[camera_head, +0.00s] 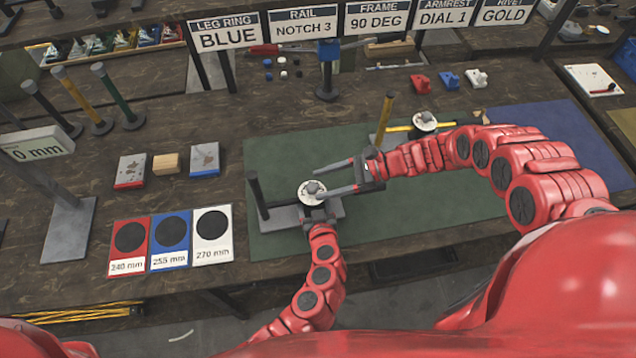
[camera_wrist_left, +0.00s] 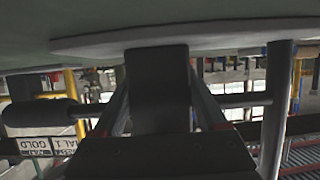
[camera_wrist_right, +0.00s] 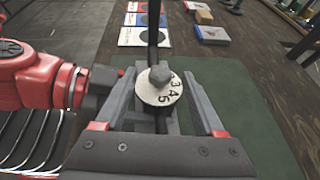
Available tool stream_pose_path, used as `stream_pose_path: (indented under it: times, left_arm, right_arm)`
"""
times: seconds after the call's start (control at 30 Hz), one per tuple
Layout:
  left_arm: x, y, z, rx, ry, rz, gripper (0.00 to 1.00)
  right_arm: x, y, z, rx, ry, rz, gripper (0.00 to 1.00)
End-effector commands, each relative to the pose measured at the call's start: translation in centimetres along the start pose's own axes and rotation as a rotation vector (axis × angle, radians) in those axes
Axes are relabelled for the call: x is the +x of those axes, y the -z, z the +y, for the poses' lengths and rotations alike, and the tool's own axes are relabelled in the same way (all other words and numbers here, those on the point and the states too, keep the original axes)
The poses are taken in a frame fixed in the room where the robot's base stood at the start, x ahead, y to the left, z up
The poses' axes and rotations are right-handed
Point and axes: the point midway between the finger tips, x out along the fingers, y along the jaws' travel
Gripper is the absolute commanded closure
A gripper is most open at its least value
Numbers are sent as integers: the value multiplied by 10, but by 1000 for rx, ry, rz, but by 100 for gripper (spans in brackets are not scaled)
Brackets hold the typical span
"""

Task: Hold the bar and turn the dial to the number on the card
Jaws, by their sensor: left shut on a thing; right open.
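The white dial (camera_head: 312,193) has a grey knob and sits on a grey base on the green mat, left of its middle. The right wrist view shows the dial (camera_wrist_right: 168,92) with the numbers 3, 4 and 5 facing that camera. My right gripper (camera_head: 320,181) is open, its fingers on either side of the dial with a gap around the knob. My left gripper (camera_head: 317,216) is shut on the dark bar (camera_wrist_left: 157,75) just below the dial; the grip is mostly hidden in the head view. The card (camera_head: 446,14) reads "ARMREST DIAL 1".
A dark post (camera_head: 257,194) stands left of the dial. A second dial (camera_head: 425,121) with a yellow post (camera_head: 384,118) stands behind my right arm. Three colour cards, including the white one (camera_head: 212,235), lie left of the mat. The mat's front right is clear.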

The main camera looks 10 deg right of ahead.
Motion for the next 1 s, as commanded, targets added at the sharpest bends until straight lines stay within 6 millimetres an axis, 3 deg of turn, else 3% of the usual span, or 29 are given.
stream_pose_path:
  times: [0.2,0.47,0.87,1.0]
  left_arm:
    - [0,0,0,0,0,0,100]
    - [0,0,0,0,0,0,100]
    - [0,0,0,-1,0,0,100]
    - [0,0,0,-1,0,0,100]
  right_arm:
    - [20,0,0,0,1,-2,29]
    - [21,0,0,-1,1,0,29]
    - [21,0,0,-1,0,0,97]
    - [21,0,0,-2,0,0,100]
